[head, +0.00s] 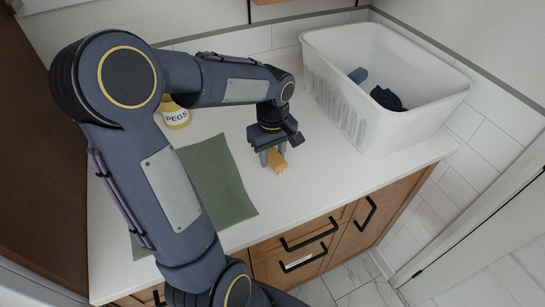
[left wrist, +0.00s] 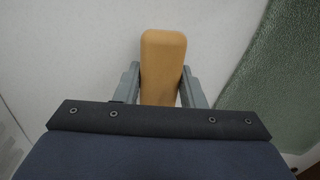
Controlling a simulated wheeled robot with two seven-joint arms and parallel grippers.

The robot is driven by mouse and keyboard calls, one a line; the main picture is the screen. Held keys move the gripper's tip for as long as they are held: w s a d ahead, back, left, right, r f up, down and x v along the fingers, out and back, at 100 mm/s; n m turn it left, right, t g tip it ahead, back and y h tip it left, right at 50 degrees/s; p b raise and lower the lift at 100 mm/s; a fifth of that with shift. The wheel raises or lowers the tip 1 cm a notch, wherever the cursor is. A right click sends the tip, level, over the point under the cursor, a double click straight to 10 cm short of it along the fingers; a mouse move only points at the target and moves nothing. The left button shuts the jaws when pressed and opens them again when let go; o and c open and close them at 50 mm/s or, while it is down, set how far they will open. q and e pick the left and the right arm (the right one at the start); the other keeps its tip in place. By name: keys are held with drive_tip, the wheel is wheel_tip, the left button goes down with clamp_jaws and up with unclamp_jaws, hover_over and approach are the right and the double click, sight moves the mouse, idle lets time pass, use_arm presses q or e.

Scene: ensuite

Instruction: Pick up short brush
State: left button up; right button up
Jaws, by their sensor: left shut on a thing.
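The short brush (head: 278,159) is a small tan, wooden-looking piece on the white countertop, or very close above it. In the left wrist view its rounded tan body (left wrist: 163,65) sits between the two grey fingers. My left gripper (head: 271,157) points down and is shut on the brush; it also shows in the left wrist view (left wrist: 161,85). The brush's underside and any bristles are hidden. I cannot tell whether it touches the counter. My right gripper is not in view.
A green mat (head: 219,181) lies left of the gripper. A yellow jar labelled PEGS (head: 176,116) stands behind my left arm. A white basket (head: 385,125) with dark cloth items stands at the right. Drawers with black handles (head: 304,259) are below the counter's front edge.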

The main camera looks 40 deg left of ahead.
sight(271, 154)
use_arm(q)
drive_tip(key=shift+r, duration=0.1)
drive_tip(key=shift+r, duration=0.55)
drive_tip(key=r, duration=0.2)
drive_tip(key=shift+s+r, duration=0.2)
drive_tip(key=shift+r, duration=0.1)
drive_tip(key=s+r, duration=0.9)
drive_tip(key=s, duration=0.4)
drive_tip(key=shift+s+d+b, duration=0.3)
drive_tip(key=shift+d+b, duration=0.05)
